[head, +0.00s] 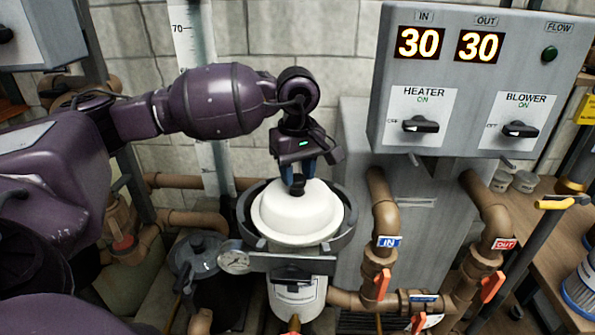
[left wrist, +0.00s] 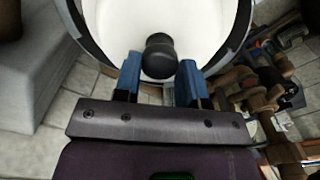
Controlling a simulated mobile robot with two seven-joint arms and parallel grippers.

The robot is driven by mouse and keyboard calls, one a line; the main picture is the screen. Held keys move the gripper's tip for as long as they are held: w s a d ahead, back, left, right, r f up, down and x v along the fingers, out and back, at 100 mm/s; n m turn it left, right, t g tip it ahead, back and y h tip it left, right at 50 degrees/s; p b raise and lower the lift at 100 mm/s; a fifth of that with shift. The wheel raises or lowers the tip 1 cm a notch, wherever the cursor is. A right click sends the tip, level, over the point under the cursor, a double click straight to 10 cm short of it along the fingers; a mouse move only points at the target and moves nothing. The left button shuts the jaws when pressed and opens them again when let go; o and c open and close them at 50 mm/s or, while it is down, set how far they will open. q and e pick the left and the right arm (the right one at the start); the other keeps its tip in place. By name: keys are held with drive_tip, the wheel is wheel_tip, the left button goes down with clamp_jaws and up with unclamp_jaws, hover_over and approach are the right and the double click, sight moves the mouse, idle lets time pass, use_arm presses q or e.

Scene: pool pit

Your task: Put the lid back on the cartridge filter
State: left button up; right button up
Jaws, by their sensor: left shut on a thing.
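The white round lid (head: 296,215) shows at the top of the cartridge filter (head: 297,299), a white upright cylinder with a label. A dark grey band ring (head: 345,230) surrounds the lid. My left gripper (head: 298,181) comes from above and is shut on the lid's black knob, its blue fingers on either side. The left wrist view shows the black knob (left wrist: 160,52) between the fingers and the white lid (left wrist: 112,20) inside the dark ring. I cannot tell whether the lid rests on the filter or hangs slightly above it. My right gripper is out of view.
A pressure gauge (head: 234,259) sits left of the filter. A dark lidded pot (head: 199,256) stands further left. Brown pipes with red-handled valves (head: 382,284) lie to the right, below the grey control box (head: 474,85). A wooden bench (head: 540,225) is at far right.

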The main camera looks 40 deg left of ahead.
use_arm(q)
drive_tip(key=o, duration=1)
drive_tip(key=shift+o, duration=0.4)
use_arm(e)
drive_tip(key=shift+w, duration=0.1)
use_arm(q)
drive_tip(key=shift+r, duration=0.1)
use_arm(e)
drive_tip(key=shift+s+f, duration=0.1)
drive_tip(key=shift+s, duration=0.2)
